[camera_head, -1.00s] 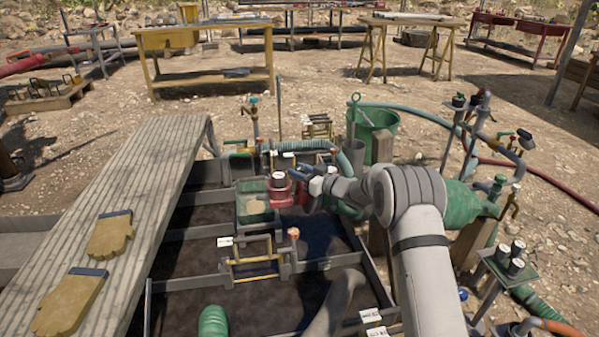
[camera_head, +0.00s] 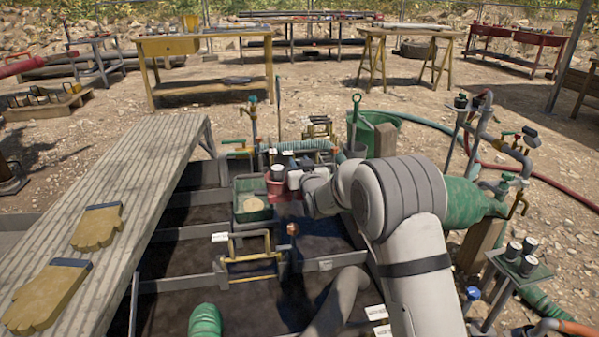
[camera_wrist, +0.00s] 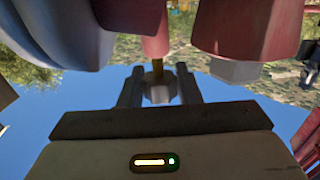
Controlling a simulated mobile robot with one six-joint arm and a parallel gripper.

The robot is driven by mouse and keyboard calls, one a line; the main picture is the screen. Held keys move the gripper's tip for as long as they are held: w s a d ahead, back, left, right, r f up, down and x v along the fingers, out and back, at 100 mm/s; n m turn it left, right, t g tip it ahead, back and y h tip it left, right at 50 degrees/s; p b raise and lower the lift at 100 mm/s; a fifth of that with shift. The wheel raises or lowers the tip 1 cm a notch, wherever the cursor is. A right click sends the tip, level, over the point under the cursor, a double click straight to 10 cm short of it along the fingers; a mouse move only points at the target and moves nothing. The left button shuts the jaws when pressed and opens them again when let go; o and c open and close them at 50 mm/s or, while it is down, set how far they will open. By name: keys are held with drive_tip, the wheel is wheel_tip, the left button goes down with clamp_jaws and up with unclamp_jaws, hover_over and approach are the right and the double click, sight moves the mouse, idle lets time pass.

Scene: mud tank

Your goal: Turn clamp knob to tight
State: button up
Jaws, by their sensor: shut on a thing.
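The clamp knob (camera_wrist: 159,93) is a small pale grey faceted knob in the wrist view. It sits at the end of a short brass stem below a red fitting (camera_wrist: 152,35). My gripper (camera_wrist: 159,88) has a dark finger on each side of the knob and is shut on it. In the head view my gripper (camera_head: 296,180) is at the right of a red part (camera_head: 275,190) by the tank. There the knob and fingertips are hidden or too small to make out. I cannot tell how tight the knob is.
A larger red body (camera_wrist: 245,28) with a grey block under it is close on the right in the wrist view. A green tray (camera_head: 253,214) is left of my gripper. A plank walkway (camera_head: 120,200) with gloves (camera_head: 98,228) runs along the left.

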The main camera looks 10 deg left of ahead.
drive_tip(key=shift+m+t+h+b, duration=0.3)
drive_tip(key=shift+m+h+b, duration=0.1)
drive_tip(key=shift+h, duration=0.2)
drive_tip(key=o, duration=0.7)
drive_tip(key=shift+p+v, duration=1.1)
drive_tip(key=shift+v, duration=2.8)
